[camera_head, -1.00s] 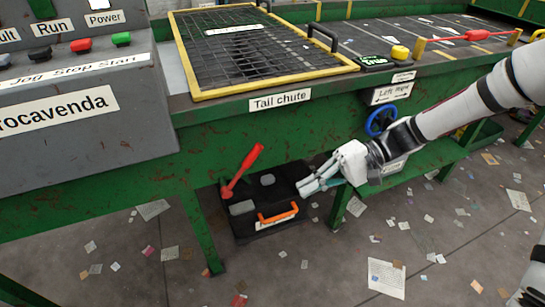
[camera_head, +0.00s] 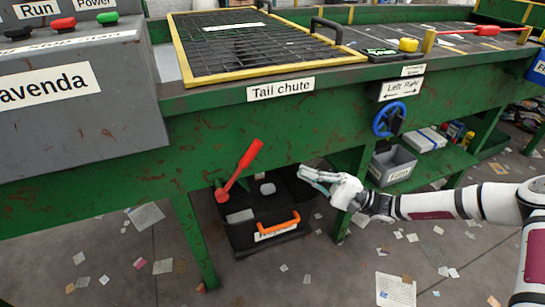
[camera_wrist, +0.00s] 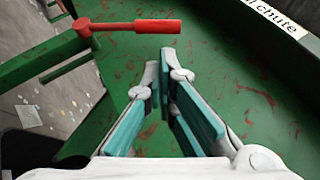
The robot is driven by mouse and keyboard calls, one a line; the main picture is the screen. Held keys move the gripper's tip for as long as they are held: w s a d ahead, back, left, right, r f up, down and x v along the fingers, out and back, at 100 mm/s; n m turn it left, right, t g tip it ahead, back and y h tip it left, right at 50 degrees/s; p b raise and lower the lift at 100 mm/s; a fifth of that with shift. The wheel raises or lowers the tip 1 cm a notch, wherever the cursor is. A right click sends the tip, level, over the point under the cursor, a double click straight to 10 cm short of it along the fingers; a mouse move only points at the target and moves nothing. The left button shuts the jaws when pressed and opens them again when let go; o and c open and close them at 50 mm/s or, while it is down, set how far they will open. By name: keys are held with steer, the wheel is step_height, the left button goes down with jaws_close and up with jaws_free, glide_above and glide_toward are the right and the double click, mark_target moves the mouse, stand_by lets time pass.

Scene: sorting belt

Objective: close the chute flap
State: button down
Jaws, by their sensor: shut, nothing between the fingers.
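The label "Tail chute" (camera_head: 281,88) is on the green side of the sorting belt. Below it a red lever (camera_head: 240,168) tilts up to the right from a pivot under the frame. The lever's red grip (camera_wrist: 140,26) also shows in the wrist view, at upper left. No separate flap plate can be made out. My gripper (camera_head: 308,175) is shut and empty, to the right of the lever and apart from it. In the wrist view its fingertips (camera_wrist: 161,58) are close together in front of the green panel, below and right of the red grip.
A black bin (camera_head: 240,238) with an orange handle (camera_head: 278,226) stands on the floor under the lever. A green leg (camera_head: 194,240) is left of it. A blue handwheel (camera_head: 389,119) and a grey bin (camera_head: 392,165) are at right. Paper scraps litter the floor.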

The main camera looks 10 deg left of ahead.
steer(key=w+f+m+t, duration=0.1)
steer(key=w+d+f+m+t+y+b, duration=0.1)
steer(key=t, duration=0.1)
steer(key=shift+w+d, duration=0.2)
steer(key=shift+w, duration=0.1)
steer(key=shift+s+r+b+x, duration=0.2)
steer(key=shift+s+b+x, duration=0.3)
steer(key=shift+x, duration=1.65)
steer(key=shift+s+r+b+x, duration=0.2)
steer(key=shift+s+b+x, duration=0.25)
steer(key=shift+x, duration=1.65)
steer(key=shift+s+r+b+x, duration=0.2)
steer(key=shift+s+b+x, duration=0.25)
steer(key=shift+x, duration=1.7)
steer(key=shift+w+d+r, duration=0.1)
steer(key=shift+a+r+p, duration=0.25)
steer(key=shift+r+p, duration=0.1)
steer(key=shift+p, duration=0.5)
